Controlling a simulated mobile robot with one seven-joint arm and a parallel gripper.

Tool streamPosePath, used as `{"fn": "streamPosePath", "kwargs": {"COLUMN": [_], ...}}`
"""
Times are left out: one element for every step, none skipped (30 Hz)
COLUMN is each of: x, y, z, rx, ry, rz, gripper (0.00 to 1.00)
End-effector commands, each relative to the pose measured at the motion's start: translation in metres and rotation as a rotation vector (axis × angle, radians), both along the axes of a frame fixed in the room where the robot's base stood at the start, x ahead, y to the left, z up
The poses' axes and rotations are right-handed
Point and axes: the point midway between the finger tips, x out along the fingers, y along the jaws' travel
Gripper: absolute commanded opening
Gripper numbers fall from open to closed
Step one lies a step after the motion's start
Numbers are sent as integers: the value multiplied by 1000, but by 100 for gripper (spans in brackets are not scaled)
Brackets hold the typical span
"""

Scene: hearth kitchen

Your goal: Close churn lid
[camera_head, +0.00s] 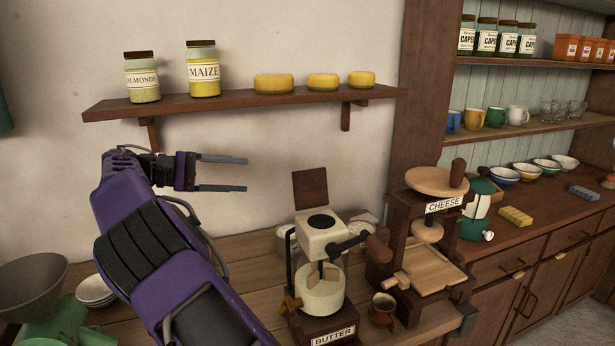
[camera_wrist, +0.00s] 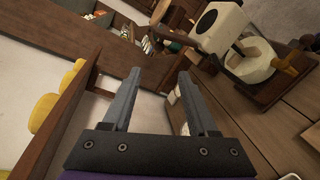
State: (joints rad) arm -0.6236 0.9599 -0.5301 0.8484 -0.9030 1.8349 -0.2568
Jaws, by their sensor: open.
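The butter churn (camera_head: 322,240) is a cream-coloured machine with a dark round opening on top, a side crank and a "BUTTER" label on its dark base. Its lid (camera_head: 310,187) looks to be the dark brown square panel standing upright at the back of the top, so it is open. The churn (camera_wrist: 222,30) also shows tilted at the upper right in the wrist view, where I cannot make out the lid for certain. My gripper (camera_head: 245,174) is open and empty, in the air left of the lid in the picture. Its two fingers (camera_wrist: 159,74) are spread apart in the wrist view.
A wall shelf (camera_head: 240,101) with jars and yellow cheeses runs above my gripper. A wooden cheese press (camera_head: 425,240) stands right of the churn, with a small brown cup (camera_head: 382,309) between them. A green grinder (camera_head: 55,315) and white bowls (camera_head: 95,290) stand at the left.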

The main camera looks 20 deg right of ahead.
Motion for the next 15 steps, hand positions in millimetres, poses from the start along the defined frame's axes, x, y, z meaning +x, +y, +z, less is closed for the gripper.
{"fn": "streamPosePath", "kwargs": {"x": [-1,-2,-3,-3,-3,-4,-5,-5,-6,-6,-7,-7,-7,-8,-9], "y": [-7,-12,-19,-25,-32,-41,-47,-54,-63,-69,-76,-84,-91,-97,-106], "z": [-1,-3,-4,-5,-6,-7,-9,-10,-11,-12,-14,-15,-16,-17,-19], "rx": [0,0,0,0,-1,0,0,0,0,0,0,-2,-2,-2,-1], "ry": [-2,-2,-1,-2,-1,-3,-2,-2,-3,-4,-4,-4,-4,-4,-4], "rz": [-3,-2,-2,-3,-3,-2,-3,-2,-3,-3,-3,-2,-2,-2,-2], "gripper": [59,59,59,59,59,59,59,59,59,59,59,59,59,59,59]}}
